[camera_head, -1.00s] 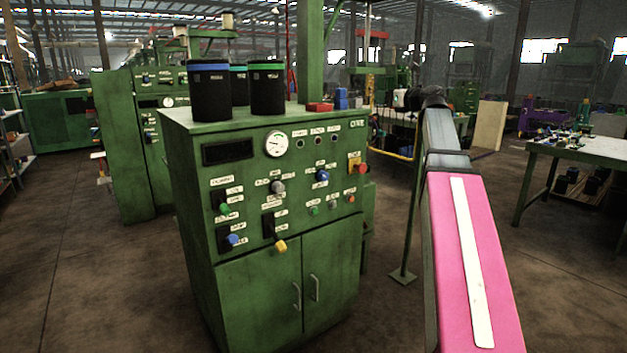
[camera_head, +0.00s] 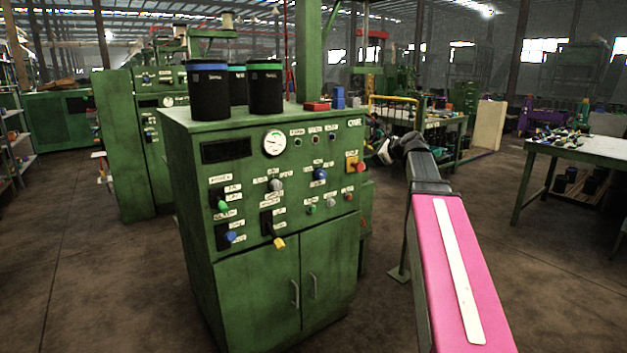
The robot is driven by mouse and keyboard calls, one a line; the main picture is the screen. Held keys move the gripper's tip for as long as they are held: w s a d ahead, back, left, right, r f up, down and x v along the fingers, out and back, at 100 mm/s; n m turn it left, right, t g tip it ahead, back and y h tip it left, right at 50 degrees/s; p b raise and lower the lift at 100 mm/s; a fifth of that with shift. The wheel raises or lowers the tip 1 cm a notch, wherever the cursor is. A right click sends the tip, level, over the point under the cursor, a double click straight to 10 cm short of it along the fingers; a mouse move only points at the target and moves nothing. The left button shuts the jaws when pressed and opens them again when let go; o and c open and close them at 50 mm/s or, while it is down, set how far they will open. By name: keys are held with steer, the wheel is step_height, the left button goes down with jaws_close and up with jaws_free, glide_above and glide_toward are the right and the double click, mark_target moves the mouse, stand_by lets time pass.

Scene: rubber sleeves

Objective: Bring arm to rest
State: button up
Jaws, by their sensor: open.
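My arm (camera_head: 455,262), pink with a white stripe, reaches up from the lower right, to the right of the green control cabinet (camera_head: 262,227). At its far end a dark wrist joint bends left towards the cabinet. My gripper (camera_head: 382,147) is small and dark there, just right of the cabinet's upper right corner. It is open and nothing shows between its fingers, though the detail is hard to make out.
Black sleeves with blue (camera_head: 208,92) and green (camera_head: 265,88) rims stand on the cabinet, a third behind them. A red block (camera_head: 316,106) and a blue block (camera_head: 338,98) sit near the green post. A worktable (camera_head: 585,148) stands at right. Floor between is clear.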

steer(key=s+a+f+n+g+h, duration=0.1)
steer(key=s+f+n+g+h, duration=0.15)
steer(key=s+f+n, duration=0.65)
steer(key=s+a+f+n+g+h, duration=0.1)
steer(key=s+a+f+g, duration=0.15)
steer(key=f, duration=1.15)
steer(key=s+f+n+g+h, duration=0.25)
steer(key=s+f+n, duration=0.3)
steer(key=f, duration=0.65)
steer(key=s+f+n+g+h, duration=0.2)
steer(key=s+f+n, duration=0.4)
steer(key=s+f, duration=0.3)
steer(key=shift+s+d+f+n+g, duration=0.25)
steer(key=shift+s+d+n+g, duration=0.15)
steer(key=shift+s+g, duration=0.4)
